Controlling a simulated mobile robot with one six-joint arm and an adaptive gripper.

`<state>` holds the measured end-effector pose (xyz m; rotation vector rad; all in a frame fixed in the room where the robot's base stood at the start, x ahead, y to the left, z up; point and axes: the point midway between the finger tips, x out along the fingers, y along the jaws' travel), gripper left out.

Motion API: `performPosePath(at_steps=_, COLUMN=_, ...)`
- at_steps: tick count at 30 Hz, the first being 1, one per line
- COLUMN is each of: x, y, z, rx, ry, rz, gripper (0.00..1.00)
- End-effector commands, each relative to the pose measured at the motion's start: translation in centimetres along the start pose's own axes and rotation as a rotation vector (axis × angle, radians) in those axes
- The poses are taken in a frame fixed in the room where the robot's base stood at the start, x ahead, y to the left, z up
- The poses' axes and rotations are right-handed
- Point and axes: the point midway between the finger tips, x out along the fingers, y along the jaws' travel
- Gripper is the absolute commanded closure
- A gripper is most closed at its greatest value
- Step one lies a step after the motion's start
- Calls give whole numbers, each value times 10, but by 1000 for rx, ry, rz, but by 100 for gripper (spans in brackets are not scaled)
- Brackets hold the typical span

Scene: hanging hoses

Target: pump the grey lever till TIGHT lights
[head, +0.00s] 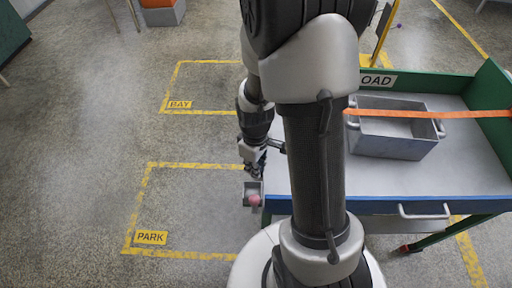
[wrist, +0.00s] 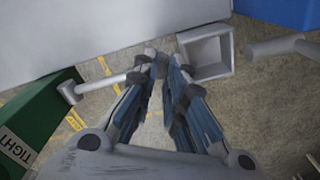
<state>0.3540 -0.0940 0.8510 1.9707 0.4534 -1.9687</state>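The grey lever (wrist: 104,83) shows in the wrist view as a pale rod. It runs from a round hub (wrist: 70,92) beside a green panel (wrist: 38,118) to my fingertips. The TIGHT label (wrist: 18,152) is on that panel at the lower left; I see no lit lamp by it. My gripper (wrist: 163,65) has its fingertips close together at the rod's inner end. The left fingertip hides that end, so I cannot tell if it is held. In the head view my gripper (head: 252,168) hangs by the cart's left side; the lever is not clear there.
A cart (head: 425,185) with green walls stands at right, bearing a grey bin (head: 395,145) under an orange strap (head: 470,114). A small open grey box (wrist: 228,50) is just right of my fingertips. Yellow-marked floor bays, PARK (head: 151,237) and BAY (head: 180,104), are clear.

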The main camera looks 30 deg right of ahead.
Motion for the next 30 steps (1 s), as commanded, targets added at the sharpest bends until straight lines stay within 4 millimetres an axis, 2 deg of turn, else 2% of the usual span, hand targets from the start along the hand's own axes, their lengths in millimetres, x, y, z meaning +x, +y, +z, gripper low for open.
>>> performPosePath(at_steps=15, x=-47, y=2, z=-1, rx=0, ry=-2, rz=-2, gripper=88)
performPosePath(at_steps=24, x=-53, y=4, z=-2, rx=0, ry=-2, rz=-2, gripper=88)
performPosePath(at_steps=30, x=-68, y=10, z=-6, rx=1, ry=0, rz=0, gripper=88)
